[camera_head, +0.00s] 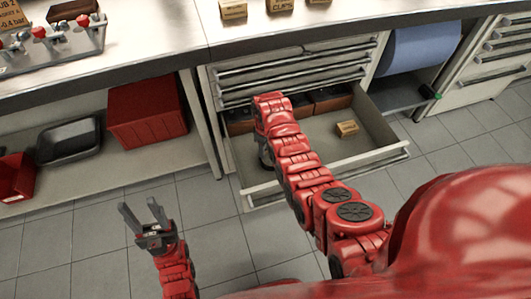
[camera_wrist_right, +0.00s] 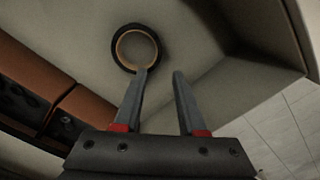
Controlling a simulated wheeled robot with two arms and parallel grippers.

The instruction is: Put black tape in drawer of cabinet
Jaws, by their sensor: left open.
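The black tape (camera_wrist_right: 152,50), a black ring with a tan inner core, lies on the pale floor of the open drawer (camera_head: 368,158) in the right wrist view. My right gripper (camera_wrist_right: 160,72) is open, with a gap between its fingers. Its left fingertip overlaps the tape's lower rim in the picture; I cannot tell whether they touch. In the head view my right arm reaches over the drawer and hides the tape and most of that gripper. My left gripper (camera_head: 138,202) is open and empty above the tiled floor at left.
The cabinet (camera_head: 292,72) has shut drawers above the open one. A small cardboard box (camera_head: 347,128) and brown bins (camera_head: 330,98) sit in the drawer. A red crate (camera_head: 146,112) and a dark tray (camera_head: 68,141) stand on the low shelf. A blue roll (camera_head: 420,48) hangs at right.

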